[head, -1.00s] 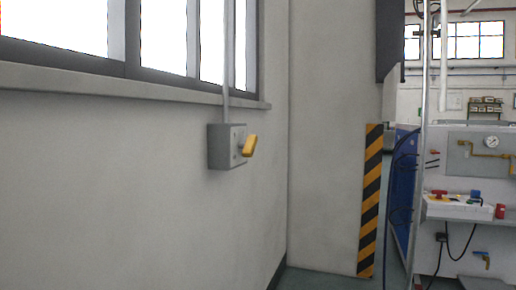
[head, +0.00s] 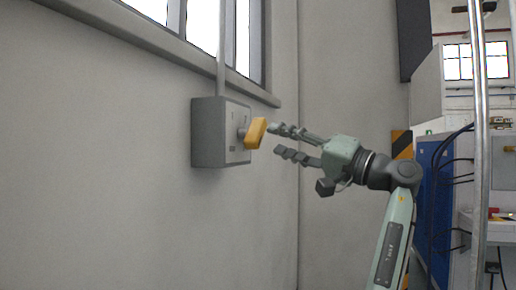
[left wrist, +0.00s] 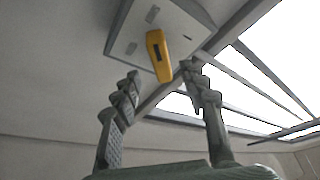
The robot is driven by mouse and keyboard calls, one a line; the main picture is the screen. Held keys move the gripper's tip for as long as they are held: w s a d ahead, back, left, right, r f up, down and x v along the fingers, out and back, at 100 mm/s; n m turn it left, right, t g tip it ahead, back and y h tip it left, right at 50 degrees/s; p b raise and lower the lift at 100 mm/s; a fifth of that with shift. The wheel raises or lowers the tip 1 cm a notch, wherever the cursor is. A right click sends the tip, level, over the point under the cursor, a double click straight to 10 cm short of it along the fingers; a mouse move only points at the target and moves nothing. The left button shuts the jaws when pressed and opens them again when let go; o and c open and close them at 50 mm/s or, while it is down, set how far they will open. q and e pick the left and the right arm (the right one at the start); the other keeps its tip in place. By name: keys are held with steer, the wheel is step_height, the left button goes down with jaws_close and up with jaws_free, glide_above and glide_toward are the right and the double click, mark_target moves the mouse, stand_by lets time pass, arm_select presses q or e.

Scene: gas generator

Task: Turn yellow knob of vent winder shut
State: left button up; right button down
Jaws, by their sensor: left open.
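The vent winder is a grey box (head: 208,133) on the wall below the window, with a conduit running up from it. Its yellow knob (head: 256,133) sticks out from the face turned to the right. My left gripper (head: 272,141) is open and empty, with its fingertips just to the right of the knob. In the left wrist view the knob (left wrist: 158,56) lies ahead, beyond and between the two fingertips (left wrist: 164,76), on the grey box (left wrist: 130,35). I see no contact. My right gripper is not in view.
The wall (head: 90,180) runs along the left, with a window sill (head: 150,45) above the box. A metal pole (head: 481,150), a blue panel (head: 432,190) and a bench stand at the right. The space around the knob is clear.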

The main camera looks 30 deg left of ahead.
mark_target(262, 135)
arm_select(q)
steer(key=x, duration=0.7)
steer(key=shift+s+a+r, duration=0.1)
steer(key=shift+a, duration=0.15)
jaws_close()
